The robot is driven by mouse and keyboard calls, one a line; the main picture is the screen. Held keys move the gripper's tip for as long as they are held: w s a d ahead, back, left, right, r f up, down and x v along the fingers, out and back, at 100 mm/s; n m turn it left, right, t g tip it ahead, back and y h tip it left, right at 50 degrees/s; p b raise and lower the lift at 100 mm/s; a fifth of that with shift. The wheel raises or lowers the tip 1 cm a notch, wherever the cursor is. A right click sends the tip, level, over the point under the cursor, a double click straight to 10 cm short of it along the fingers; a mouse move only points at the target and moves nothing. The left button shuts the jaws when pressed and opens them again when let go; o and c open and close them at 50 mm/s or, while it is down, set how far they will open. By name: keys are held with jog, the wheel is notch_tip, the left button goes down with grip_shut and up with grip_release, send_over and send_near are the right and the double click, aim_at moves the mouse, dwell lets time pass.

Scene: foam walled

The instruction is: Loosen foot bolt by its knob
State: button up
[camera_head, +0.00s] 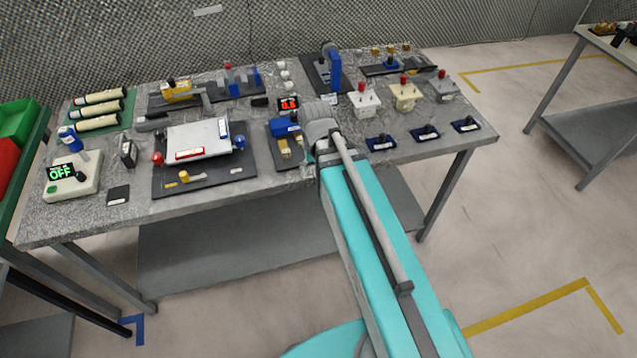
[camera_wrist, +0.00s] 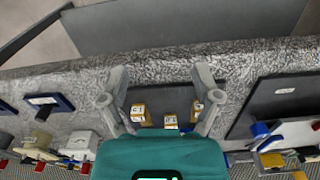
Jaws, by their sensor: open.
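My gripper (camera_wrist: 161,85) is open and empty in the wrist view, its two grey fingers spread wide above the table near its front edge. Small yellow blocks with white labels (camera_wrist: 138,112) show between and beside the fingers; no contact can be made out. In the head view, a dark board (camera_head: 165,190) left of my arm carries a white panel (camera_head: 208,138). A small yellow fitting with a rod (camera_head: 184,176) lies on the board's front part. A red knob (camera_head: 157,158) and a blue knob (camera_head: 240,142) flank the panel. I cannot tell which piece is the foot bolt.
A blue fixture (camera_head: 284,126) stands close left of my wrist. A switch box reading OFF (camera_head: 72,190) stands at the left. The table's front edge (camera_head: 110,229) is near.

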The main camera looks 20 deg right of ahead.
jog(key=shift+s+a+f+n+b, duration=0.1)
jog(key=shift+s+f+n+b, duration=0.15)
jog(key=shift+s, duration=0.45)
jog(key=shift+s+f+n+b, duration=0.15)
jog(key=shift+s+f, duration=0.2)
jog(key=shift+s, duration=0.3)
